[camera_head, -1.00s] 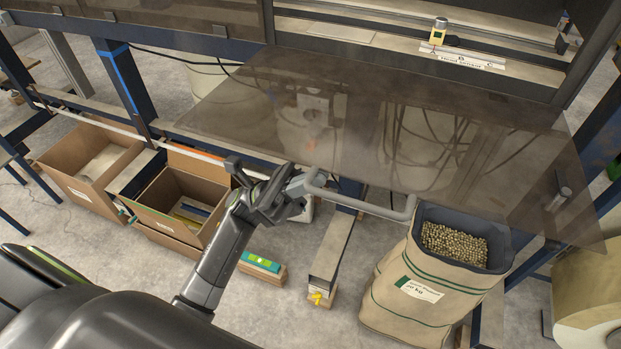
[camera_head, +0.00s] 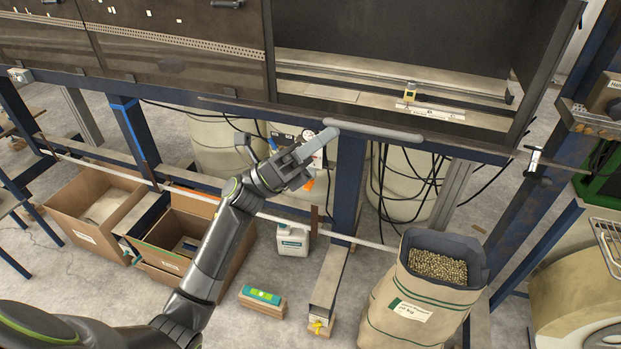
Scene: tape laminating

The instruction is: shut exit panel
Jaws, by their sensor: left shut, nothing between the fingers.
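The exit panel's grey bar handle (camera_head: 375,131) lies across the front of the machine, just below the lower edge of the wide opening (camera_head: 400,40). The smoked pane itself is hard to make out now; I cannot tell whether it is fully shut. My left gripper (camera_head: 316,150) is at the handle's left end, its shut fingers seemingly against it but not around it. Nothing is between the fingers. My right gripper is not in view.
A blue post (camera_head: 347,185) stands below the handle. Cardboard boxes (camera_head: 92,208) sit at the left, a sack of pellets (camera_head: 415,305) at the lower right, and a white canister (camera_head: 293,240) behind my arm. Cables hang under the machine.

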